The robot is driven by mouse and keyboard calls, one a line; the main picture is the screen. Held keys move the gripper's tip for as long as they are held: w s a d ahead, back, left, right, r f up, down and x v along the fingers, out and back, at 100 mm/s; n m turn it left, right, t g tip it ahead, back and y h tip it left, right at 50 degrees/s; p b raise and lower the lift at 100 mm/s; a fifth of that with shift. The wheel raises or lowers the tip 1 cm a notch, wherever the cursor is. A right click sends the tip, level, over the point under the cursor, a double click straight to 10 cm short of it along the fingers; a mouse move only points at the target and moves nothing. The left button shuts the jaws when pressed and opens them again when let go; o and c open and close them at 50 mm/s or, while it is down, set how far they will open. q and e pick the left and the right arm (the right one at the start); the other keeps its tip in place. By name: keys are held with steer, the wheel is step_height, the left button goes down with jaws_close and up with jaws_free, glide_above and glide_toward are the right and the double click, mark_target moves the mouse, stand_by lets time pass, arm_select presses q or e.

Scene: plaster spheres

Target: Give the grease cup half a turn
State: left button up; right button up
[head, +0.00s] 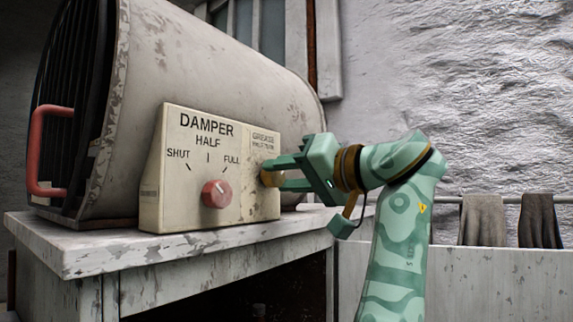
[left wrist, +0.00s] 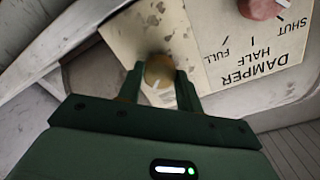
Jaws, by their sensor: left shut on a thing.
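The grease cup (head: 267,177) is a small brass-yellow round cap on the right part of the cream damper panel, below the small GREASE label. In the left wrist view the cup (left wrist: 159,71) sits between the two fingers, with a pale line on its face. My left gripper (head: 274,174) reaches it from the right, and its green fingers are shut on the cup, one on each side. The fingers partly cover the cup in the head view. My right gripper is not in view.
The cream panel (head: 175,205) carries a red damper knob (head: 216,193) left of the cup, marked SHUT, HALF and FULL. A large drum (head: 215,70) with a red handle (head: 36,150) stands behind on a worn white bench (head: 75,245). Cloths (head: 484,220) hang at the far right.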

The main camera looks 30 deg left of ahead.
arm_select(q)
steer(key=m+p, duration=0.1)
steer(key=m, duration=0.1)
steer(key=shift+r+m, duration=0.15)
steer(key=shift+m, duration=0.25)
steer(key=m+p, duration=0.2)
steer(key=m, duration=0.2)
steer(key=m+p, duration=0.1)
steer(key=m, duration=0.2)
steer(key=shift+m+g+p, duration=0.3)
steer(key=shift+m+p, duration=0.05)
steer(key=shift+m, duration=0.05)
steer(key=m+p, duration=0.1)
steer(key=m, duration=0.3)
steer(key=shift+w+p, duration=0.1)
steer(key=shift+p, duration=0.3)
steer(key=m+p, duration=0.2)
steer(key=m, duration=0.3)
steer(key=shift+m+g, duration=0.3)
steer(key=m+p, duration=0.3)
steer(key=m, duration=0.2)
